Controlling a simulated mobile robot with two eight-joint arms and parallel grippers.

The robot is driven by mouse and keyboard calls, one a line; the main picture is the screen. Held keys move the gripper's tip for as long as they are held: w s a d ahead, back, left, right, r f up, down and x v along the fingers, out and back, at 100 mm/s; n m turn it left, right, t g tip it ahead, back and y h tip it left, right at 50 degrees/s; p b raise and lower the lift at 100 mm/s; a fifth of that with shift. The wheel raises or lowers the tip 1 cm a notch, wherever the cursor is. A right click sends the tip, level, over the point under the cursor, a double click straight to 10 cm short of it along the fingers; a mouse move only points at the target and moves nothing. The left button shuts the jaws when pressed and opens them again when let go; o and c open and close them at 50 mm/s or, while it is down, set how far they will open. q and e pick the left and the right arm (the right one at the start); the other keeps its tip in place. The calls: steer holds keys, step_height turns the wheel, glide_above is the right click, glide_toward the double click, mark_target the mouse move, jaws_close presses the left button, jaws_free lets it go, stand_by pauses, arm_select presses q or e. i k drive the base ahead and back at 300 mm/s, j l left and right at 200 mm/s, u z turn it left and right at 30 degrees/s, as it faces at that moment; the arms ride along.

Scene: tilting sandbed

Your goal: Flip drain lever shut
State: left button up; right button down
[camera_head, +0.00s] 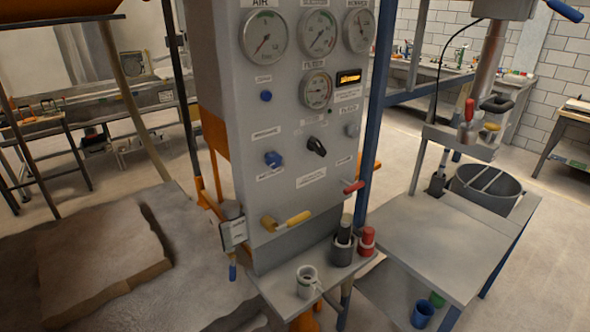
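No label readable here tells which handle is the drain lever. A yellow-handled lever (292,220) sits low on the grey control panel (297,150), its handle pointing right and slightly up. A short red-handled lever (353,187) sticks out at the panel's right edge. At the right, a metal pipe (489,65) carries a red upright handle (469,109), with a yellow handle (491,126) near it, above a dark round bucket (486,187). A blue-tipped handle (232,271) hangs below a small box at the panel's lower left. Neither gripper is in view.
A small shelf below the panel holds a mug (306,282), a dark cup of tools (343,251) and a red container (366,241). A bare grey table (437,232) stands to the right. A sandbed (95,260) lies at the left. A blue post (373,100) stands beside the panel.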

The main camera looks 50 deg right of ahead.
mark_target(232, 269)
steer(key=z, duration=1.85)
